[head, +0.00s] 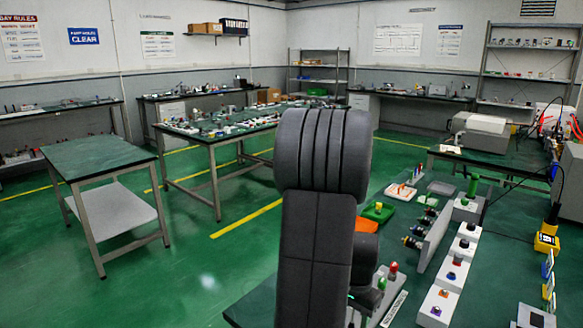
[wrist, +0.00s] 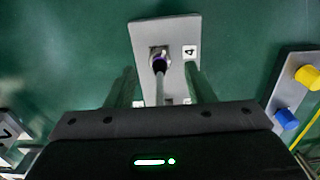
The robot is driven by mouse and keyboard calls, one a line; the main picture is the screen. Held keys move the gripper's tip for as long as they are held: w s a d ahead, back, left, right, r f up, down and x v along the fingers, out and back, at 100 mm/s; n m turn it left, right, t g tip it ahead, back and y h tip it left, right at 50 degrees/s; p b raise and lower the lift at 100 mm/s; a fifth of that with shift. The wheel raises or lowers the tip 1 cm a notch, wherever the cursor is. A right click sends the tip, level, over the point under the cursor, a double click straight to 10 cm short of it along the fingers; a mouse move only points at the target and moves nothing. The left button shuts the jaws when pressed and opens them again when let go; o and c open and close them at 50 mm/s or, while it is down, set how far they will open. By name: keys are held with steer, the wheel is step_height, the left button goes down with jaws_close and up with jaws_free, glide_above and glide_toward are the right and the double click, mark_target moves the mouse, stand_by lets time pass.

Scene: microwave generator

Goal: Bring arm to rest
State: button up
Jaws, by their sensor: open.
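My gripper (wrist: 160,68) shows in the wrist view with its two fingers apart and nothing held between them. A grey plate (wrist: 150,32) with a label "4" lies below it on the green bench top. In the head view my dark arm stands upright in the middle and hides my gripper.
A panel with a yellow knob (wrist: 307,76) and a blue knob (wrist: 286,118) lies at right in the wrist view. A bare table (head: 95,155) stands left.

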steer(key=shift+f, duration=0.9)
steer(key=shift+r, duration=0.1)
step_height(320, 180, up, 13)
step_height(320, 180, down, 13)
steer(key=shift+s+f, duration=0.1)
steer(key=shift+f, duration=0.05)
step_height(320, 180, up, 7)
steer(key=p, duration=0.5)
steer(key=shift+p, duration=0.3)
